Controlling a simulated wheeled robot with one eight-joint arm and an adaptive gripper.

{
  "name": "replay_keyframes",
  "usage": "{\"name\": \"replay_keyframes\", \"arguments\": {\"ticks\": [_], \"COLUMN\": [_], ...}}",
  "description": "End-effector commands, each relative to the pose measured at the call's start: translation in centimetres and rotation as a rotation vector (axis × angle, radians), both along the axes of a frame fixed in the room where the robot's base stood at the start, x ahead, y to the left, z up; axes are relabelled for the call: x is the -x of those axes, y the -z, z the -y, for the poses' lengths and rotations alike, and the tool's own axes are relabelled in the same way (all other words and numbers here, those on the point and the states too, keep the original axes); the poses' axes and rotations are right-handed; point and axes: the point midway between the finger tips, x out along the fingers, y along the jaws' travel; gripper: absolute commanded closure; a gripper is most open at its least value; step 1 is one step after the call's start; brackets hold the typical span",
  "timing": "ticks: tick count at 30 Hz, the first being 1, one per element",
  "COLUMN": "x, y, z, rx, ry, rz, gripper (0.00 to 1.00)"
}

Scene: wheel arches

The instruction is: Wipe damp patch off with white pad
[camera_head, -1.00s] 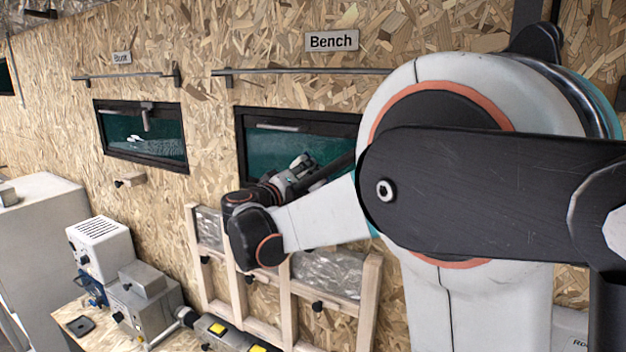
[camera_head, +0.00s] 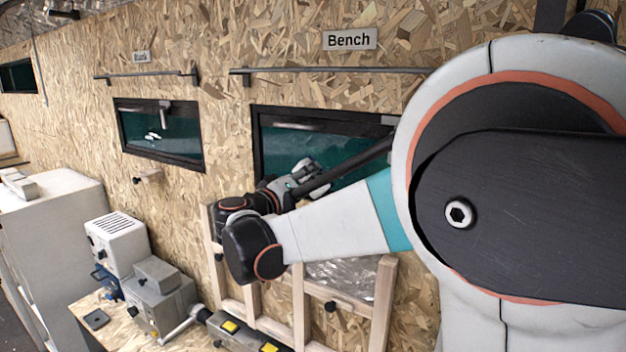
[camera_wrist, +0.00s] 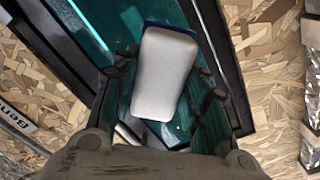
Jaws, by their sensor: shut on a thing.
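The white pad (camera_wrist: 163,75) fills the middle of the wrist view, a rounded block with a dark blue edge at its far end. My gripper (camera_wrist: 165,88) is shut on it, with a dark finger on each side. The pad is over or against the teal window glass (camera_wrist: 112,22); I cannot tell whether it touches. In the head view my gripper (camera_head: 308,172) is in front of the window (camera_head: 290,148) under the "Bench" sign (camera_head: 349,40). My arm hides the window's right part. I cannot clearly make out a damp patch; the glass has faint pale streaks.
A dark frame (camera_head: 256,150) borders the glass, and a metal rail (camera_head: 300,71) runs above it. A wooden rack (camera_head: 300,305) with wrapped sheets stands below. A second window (camera_head: 135,130) with white marks is to the left. Grey machines (camera_head: 160,290) stand on a bench lower left.

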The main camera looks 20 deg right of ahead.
Motion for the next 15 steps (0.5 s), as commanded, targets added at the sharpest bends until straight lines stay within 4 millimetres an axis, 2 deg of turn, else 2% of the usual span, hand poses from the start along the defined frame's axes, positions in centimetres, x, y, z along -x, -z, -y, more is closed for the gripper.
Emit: {"name": "replay_keyframes", "arguments": {"ticks": [15], "x": [0.54], "y": [-0.01], "z": [-0.74], "rx": [0.001], "ry": [0.001], "rz": [0.0], "gripper": [0.79]}}
